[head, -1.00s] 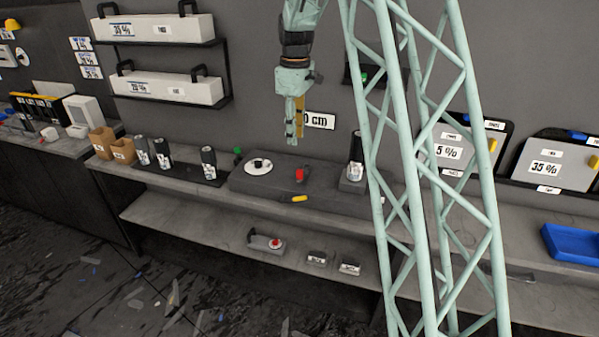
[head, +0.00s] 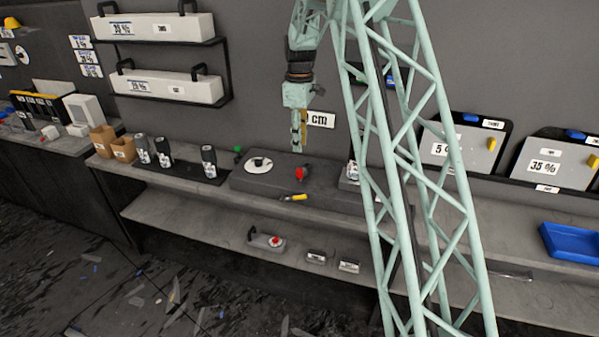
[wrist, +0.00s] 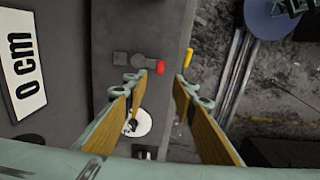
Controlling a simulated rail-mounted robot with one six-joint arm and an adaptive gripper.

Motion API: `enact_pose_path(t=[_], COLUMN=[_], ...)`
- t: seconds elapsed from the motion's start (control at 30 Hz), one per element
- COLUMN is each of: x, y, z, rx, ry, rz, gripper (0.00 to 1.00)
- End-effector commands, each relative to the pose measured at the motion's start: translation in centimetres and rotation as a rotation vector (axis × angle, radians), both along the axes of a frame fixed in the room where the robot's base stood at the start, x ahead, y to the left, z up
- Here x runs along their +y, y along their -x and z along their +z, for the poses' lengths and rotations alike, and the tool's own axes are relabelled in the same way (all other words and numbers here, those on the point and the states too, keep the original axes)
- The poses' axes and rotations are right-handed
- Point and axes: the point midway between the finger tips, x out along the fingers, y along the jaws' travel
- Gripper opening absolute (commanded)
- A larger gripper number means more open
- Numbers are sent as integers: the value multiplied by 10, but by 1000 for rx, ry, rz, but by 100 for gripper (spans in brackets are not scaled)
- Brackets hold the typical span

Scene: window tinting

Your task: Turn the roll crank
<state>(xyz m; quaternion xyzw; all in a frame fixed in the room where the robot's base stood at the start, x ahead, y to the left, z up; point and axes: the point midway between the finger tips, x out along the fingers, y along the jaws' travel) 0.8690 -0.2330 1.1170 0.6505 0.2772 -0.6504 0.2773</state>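A dark grey machine box (head: 330,190) sits on the bench in the head view. On its top are a red knob or handle (head: 301,173) and a white disc (head: 258,165) with a black knob. In the wrist view the red part (wrist: 160,67) sits beside a short grey arm, which looks like the crank, and the white disc (wrist: 143,123) lies lower. My gripper (head: 298,148) points down above the box, apart from the red part. In the wrist view its yellow-padded fingers (wrist: 160,82) are spread with nothing between them.
A yellow-handled tool (head: 293,197) lies at the box's front edge. Dark rolls (head: 209,161) stand to the left on the bench. A "0 cm" sign (head: 320,119) is on the wall behind. My lattice column covers the box's right end. A blue tray (head: 570,242) is far right.

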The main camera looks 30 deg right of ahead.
Motion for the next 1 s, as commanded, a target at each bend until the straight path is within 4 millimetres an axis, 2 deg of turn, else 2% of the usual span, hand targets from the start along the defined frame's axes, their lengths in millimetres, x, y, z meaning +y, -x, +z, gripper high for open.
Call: enact_pose_path(t=[0.17,0.37,1.0], x=[0,0,0], y=[0,1,1], z=[-4,-19,-99], rx=[1,2,2], ry=[-1,-1,-1], rz=[0,0,0], gripper=[25,25,25])
